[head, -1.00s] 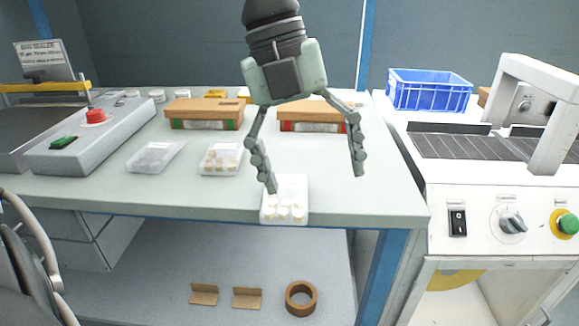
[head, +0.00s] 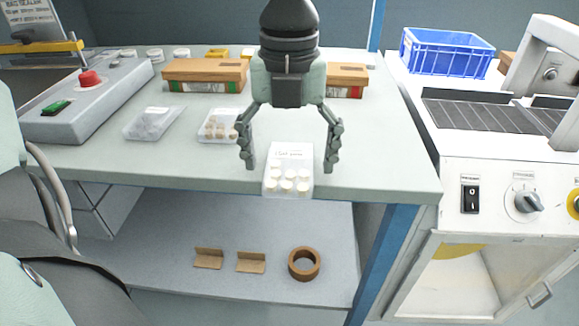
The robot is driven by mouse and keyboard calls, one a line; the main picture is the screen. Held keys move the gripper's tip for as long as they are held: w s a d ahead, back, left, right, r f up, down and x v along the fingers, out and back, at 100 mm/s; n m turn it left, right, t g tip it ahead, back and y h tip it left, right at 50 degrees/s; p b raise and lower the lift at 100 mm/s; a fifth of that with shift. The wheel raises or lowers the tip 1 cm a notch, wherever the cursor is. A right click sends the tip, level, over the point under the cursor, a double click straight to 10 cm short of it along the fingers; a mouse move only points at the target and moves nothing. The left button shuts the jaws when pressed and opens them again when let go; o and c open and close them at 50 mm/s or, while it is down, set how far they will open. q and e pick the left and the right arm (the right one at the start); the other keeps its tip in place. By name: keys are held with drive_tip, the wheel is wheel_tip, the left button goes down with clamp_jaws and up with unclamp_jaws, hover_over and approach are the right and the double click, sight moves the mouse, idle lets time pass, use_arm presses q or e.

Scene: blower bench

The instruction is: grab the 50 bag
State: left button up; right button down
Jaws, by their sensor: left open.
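A clear bag of white round pieces (head: 289,183) lies at the table's front edge, with a white label whose print is too small to read surely. A second bag with tan pieces (head: 218,126) lies behind and left of it. A third, greyish clear bag (head: 153,122) lies further left. I cannot read a 50 on any of them. My left gripper (head: 289,164) points down with its fingers spread, one on each side of the front bag, apart from it and empty. My right gripper is not in view.
Brown-lidded boxes (head: 205,75) stand behind the bags, one partly hidden by my gripper. A grey sealer with a red button (head: 90,78) is at left. A blue crate (head: 446,51) and a conveyor machine (head: 490,112) stand at right. A tape roll (head: 304,264) lies on the lower shelf.

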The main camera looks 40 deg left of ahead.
use_arm(q)
drive_tip(key=shift+c, duration=1)
drive_tip(key=c, duration=1.1)
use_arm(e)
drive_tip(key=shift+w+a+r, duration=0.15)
